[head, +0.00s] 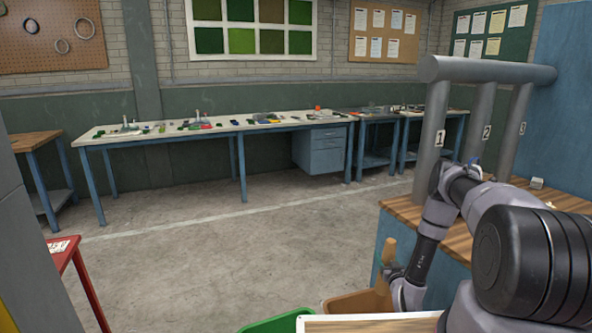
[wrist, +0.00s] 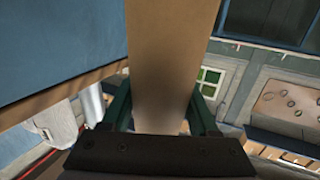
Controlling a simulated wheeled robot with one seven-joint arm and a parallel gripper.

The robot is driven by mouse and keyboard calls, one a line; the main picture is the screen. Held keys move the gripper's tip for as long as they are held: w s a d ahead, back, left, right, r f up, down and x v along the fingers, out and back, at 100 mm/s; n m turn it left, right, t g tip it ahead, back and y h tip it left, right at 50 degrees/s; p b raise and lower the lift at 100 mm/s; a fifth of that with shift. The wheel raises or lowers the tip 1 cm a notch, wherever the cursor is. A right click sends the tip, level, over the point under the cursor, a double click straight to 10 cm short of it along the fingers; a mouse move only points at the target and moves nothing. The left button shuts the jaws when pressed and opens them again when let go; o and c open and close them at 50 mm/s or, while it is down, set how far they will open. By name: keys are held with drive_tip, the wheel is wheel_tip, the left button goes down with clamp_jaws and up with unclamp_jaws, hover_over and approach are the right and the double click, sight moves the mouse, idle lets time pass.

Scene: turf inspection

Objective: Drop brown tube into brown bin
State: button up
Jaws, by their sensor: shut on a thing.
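The brown tube (head: 389,250) stands up tilted out of my gripper (head: 394,272) at the right of the head view. In the wrist view the tube (wrist: 168,50) is a long plain tan shape between the two green fingers of my gripper (wrist: 163,105), which is shut on it. The brown bin (head: 345,306) is below, at the bottom of the head view. The gripper and tube show over the bin's far right part. The tube's lower end and the bin's inside are hidden.
A green bin (head: 283,322) stands left of the brown bin. A wood-topped blue bench (head: 400,210) with grey numbered pipes (head: 480,125) is close on the right. A red table (head: 65,251) is at left. The floor between is clear.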

sight(387, 291)
drive_tip(key=shift+n+y, duration=0.3)
drive_tip(key=shift+y, duration=0.1)
drive_tip(key=s+f, duration=0.1)
drive_tip(key=f, duration=0.2)
drive_tip(key=s+f, duration=0.1)
drive_tip(key=f, duration=0.3)
drive_tip(key=s+f, duration=0.1)
drive_tip(key=f, duration=0.3)
drive_tip(key=shift+s+d+f, duration=0.1)
drive_tip(key=shift+s+f, duration=0.05)
drive_tip(key=shift+s, duration=0.15)
wheel_tip(387, 291, down, 6)
